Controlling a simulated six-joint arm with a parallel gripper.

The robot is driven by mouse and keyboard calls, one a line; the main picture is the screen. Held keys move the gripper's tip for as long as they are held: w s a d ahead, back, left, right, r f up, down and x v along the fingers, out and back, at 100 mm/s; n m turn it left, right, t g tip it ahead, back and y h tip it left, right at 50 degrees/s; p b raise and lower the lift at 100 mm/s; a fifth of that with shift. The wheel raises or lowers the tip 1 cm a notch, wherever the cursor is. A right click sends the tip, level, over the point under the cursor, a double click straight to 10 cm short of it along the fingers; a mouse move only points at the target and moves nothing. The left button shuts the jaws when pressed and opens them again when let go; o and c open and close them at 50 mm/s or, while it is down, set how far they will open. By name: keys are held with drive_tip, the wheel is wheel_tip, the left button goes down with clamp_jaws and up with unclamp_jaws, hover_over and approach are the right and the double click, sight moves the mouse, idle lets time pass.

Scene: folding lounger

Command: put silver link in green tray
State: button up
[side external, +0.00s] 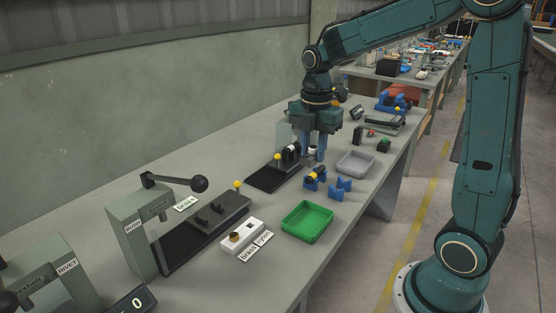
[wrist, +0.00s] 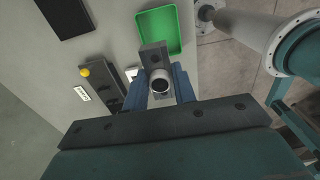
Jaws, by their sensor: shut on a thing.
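My gripper (side external: 314,155) is above the bench, behind and beyond the green tray (side external: 307,224) in the side view. Its blue fingers, also in the wrist view (wrist: 162,95), are shut on the silver link (wrist: 153,56), a grey bar with a round, light-rimmed bore. In the side view the link is mostly hidden by the fingers; a small pale round part shows between them. The green tray is empty and also shows in the wrist view (wrist: 174,40), beyond the link and apart from it.
Blue cradles (side external: 341,189) and a grey tray (side external: 356,162) stand near my gripper. A black fixture with a yellow knob (side external: 277,159) is beside it. A press (side external: 139,232) with a lever and a white block (side external: 242,236) stand nearer the camera.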

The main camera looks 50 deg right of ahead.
sight(308, 224)
wheel_tip(308, 224, down, 20)
drive_tip(key=shift+r, duration=0.2)
idle(0.9)
drive_tip(key=shift+f, duration=0.15)
drive_tip(key=o, duration=1)
wheel_tip(308, 224, up, 12)
idle(0.5)
drive_tip(key=shift+r, duration=0.2)
